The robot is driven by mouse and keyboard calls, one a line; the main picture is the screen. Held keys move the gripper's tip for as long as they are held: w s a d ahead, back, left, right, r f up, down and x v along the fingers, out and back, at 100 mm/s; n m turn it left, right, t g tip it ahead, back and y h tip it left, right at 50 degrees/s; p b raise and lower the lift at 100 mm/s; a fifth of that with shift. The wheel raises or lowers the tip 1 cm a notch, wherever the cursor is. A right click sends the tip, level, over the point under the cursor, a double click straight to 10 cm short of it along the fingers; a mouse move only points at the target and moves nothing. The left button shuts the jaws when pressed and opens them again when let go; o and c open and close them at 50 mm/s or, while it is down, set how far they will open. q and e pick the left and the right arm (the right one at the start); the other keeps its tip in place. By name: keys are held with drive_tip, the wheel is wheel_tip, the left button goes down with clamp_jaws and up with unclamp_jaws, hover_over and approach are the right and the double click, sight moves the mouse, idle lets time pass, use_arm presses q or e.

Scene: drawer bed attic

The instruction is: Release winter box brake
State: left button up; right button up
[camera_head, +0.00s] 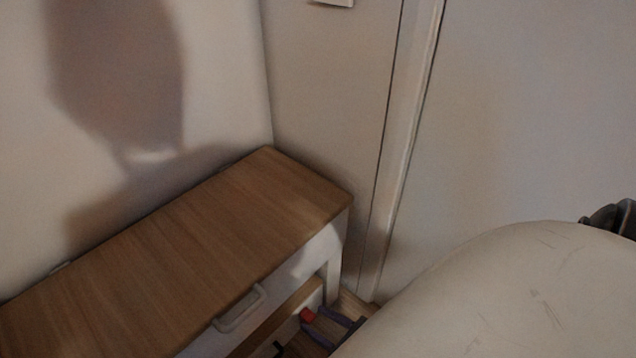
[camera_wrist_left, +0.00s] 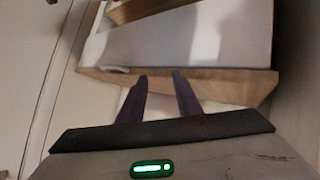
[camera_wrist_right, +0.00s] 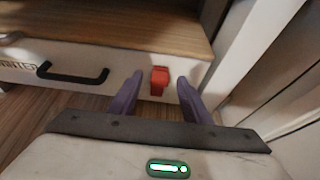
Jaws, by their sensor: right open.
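The winter box is a low drawer with a pale front in the right wrist view (camera_wrist_right: 125,82), its lettering partly cut off at the left. It carries a black handle (camera_wrist_right: 73,73) and a red brake (camera_wrist_right: 159,81). The brake also shows in the head view (camera_head: 307,314). My right gripper (camera_wrist_right: 159,76) is open, with its purple fingers on either side of the brake; I cannot tell whether they touch it. My left gripper (camera_wrist_left: 160,75) is open and empty, pointing at a wooden edge in the left wrist view. It is outside the head view.
A cabinet with a wooden top (camera_head: 190,240) stands along the wall, above the box. Its upper drawer has a pale handle (camera_head: 240,308). A white panel (camera_wrist_right: 250,50) rises close to the right of my right gripper. The cabinet top is bare.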

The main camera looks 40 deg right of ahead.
drive_tip(key=shift+w+f, duration=0.1)
drive_tip(key=shift+w, duration=0.1)
clamp_jaws()
drive_tip(key=shift+s+f, duration=0.35)
drive_tip(key=shift+s, duration=0.15)
drive_tip(key=shift+s+f, duration=0.1)
drive_tip(key=shift+s, duration=0.05)
drive_tip(key=shift+s+d+f, duration=0.15)
drive_tip(key=shift+s+f, duration=1.1)
drive_tip(key=shift+f, duration=0.2)
